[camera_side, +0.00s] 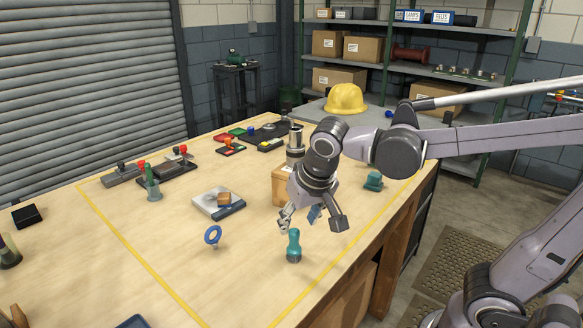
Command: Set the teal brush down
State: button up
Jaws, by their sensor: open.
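The teal brush (293,243) stands upright on the wooden table, its handle up and its darker end down on the tabletop, inside the yellow line. My gripper (311,220) is above it and slightly to its right in the picture, fingers spread and pointing down. The jaws are open and nothing is between them that I can see. The brush looks apart from the fingers, though the exact gap is hard to judge from this angle.
A blue ring-topped piece (213,237) stands left of the brush. A light tray with a blue edge (209,204) lies behind it. A wooden block (282,187) is behind my gripper, and a teal piece (373,181) is to the right. Bare table lies left of the brush.

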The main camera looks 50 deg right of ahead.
jog(key=s+d+f+n+t+y, duration=0.1)
jog(key=s+d+f+n+t, duration=0.1)
jog(key=s+d+n+t, duration=0.1)
jog(key=shift+s+f+n+y, duration=0.4)
jog(key=shift+s+n, duration=0.4)
jog(key=shift+s, duration=0.25)
jog(key=shift+d, duration=0.1)
